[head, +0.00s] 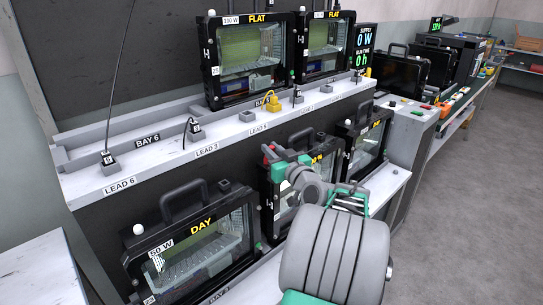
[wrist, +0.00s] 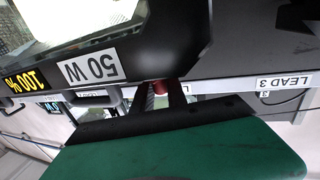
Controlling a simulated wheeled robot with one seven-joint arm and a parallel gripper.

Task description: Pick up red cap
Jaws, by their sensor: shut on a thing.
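The red cap (wrist: 159,87) is a small red cylinder between my two dark fingertips in the wrist view. My gripper (wrist: 161,95) is shut on it. In the head view my gripper (head: 269,154) is at the upper left corner of the middle lower floodlight housing (head: 268,190), with red showing at its tip. The cap appears right at the edge of this black housing (wrist: 205,45), marked 50 W and 100 %, in the wrist view. I cannot tell whether the cap still touches it. My arm hides much of the housing's front.
The upper shelf (head: 150,160) carries lead sockets, a yellow plug (head: 272,102) and two FLAT housings (head: 250,55). Open floor (head: 460,220) lies at right.

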